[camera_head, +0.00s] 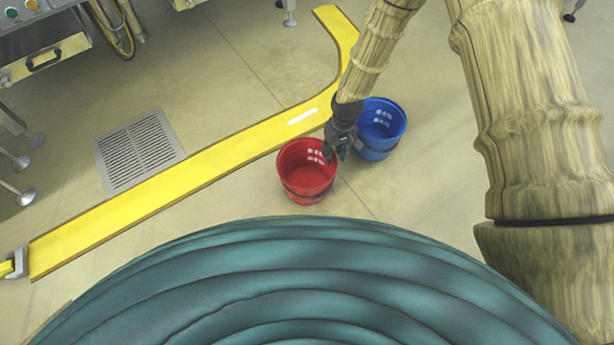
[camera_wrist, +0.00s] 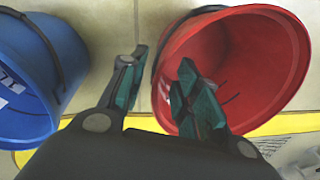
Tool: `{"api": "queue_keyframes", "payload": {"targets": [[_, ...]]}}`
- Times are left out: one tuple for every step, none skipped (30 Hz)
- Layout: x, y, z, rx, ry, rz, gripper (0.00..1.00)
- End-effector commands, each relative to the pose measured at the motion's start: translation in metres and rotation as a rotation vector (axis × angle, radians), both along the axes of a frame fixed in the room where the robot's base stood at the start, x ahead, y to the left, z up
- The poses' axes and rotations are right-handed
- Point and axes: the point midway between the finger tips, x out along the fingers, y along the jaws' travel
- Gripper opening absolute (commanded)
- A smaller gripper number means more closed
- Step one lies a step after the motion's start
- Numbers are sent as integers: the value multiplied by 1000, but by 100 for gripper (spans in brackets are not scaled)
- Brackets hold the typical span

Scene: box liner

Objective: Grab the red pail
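The red pail (camera_head: 306,172) stands upright on the floor in the head view, with its dark handle low around its side. It is empty. It also fills the right part of the wrist view (camera_wrist: 262,62). My gripper (camera_head: 338,152) is at the pail's right side, at its rim. In the wrist view my gripper (camera_wrist: 158,85) has its two fingers apart, one outside the red pail and one over its opening, with the rim between them. The fingers do not appear closed on the rim.
A blue pail (camera_head: 383,122) stands just right of the red pail; it also shows at the left in the wrist view (camera_wrist: 28,75). A yellow floor strip (camera_head: 200,163) runs behind the pails. A floor grate (camera_head: 138,151) lies to the left. The floor left of the red pail is clear.

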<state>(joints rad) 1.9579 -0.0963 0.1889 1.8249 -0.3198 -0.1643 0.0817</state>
Motion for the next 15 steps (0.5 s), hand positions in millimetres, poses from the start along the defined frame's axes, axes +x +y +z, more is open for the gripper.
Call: {"api": "queue_keyframes", "payload": {"targets": [[0, 0, -2, 0, 0, 0, 32], [0, 0, -4, 0, 0, 0, 32], [0, 1, -6, 0, 0, 0, 32], [0, 1, -9, 0, 0, 0, 32], [1, 2, -12, 0, 0, 0, 32], [1, 2, -16, 0, 0, 0, 32], [1, 3, -19, 0, 0, 0, 32], [1, 3, -22, 0, 0, -1, 32], [1, 4, -26, 0, 0, -1, 32], [2, 4, -29, 0, 0, -1, 32], [2, 5, -33, 0, 0, -1, 32], [2, 5, -37, 0, 1, 0, 32], [1, 6, -41, 0, 1, 0, 32], [1, 6, -45, 0, 1, 0, 32], [1, 6, -48, 0, 1, 1, 32]]}}
